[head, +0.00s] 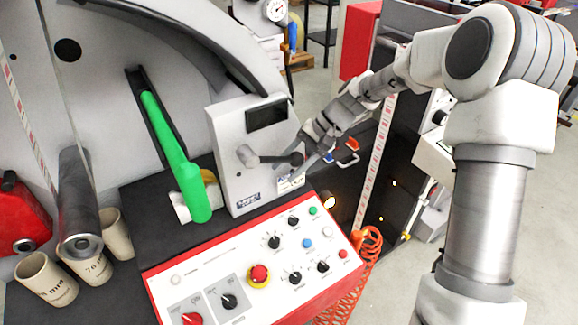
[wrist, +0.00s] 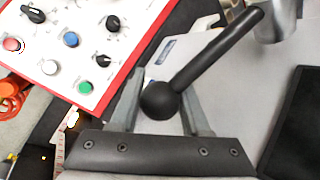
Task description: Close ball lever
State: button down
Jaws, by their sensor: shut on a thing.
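The ball lever (head: 272,159) is a dark rod with a round black ball at its end, on the front of a light grey box (head: 228,140). In the head view the rod points right, about level, from its silver pivot (head: 247,156). In the wrist view the black ball (wrist: 160,101) sits between the two grey fingers of my gripper (wrist: 162,110), and the rod runs up to the right. My gripper is shut on the ball; it also shows in the head view (head: 306,152) at the lever's right end.
A control panel (head: 215,270) with a red rim, knobs and buttons lies below the lever. A green handle (head: 172,150) stands left of the box. An orange coiled cable (head: 368,250) hangs at right. Cardboard cores (head: 45,280) stand at lower left.

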jog(key=shift+s+f, duration=0.1)
jog(key=shift+c, duration=1.9)
grip_release()
jog(key=v, duration=1.7)
jog(key=shift+d, duration=0.15)
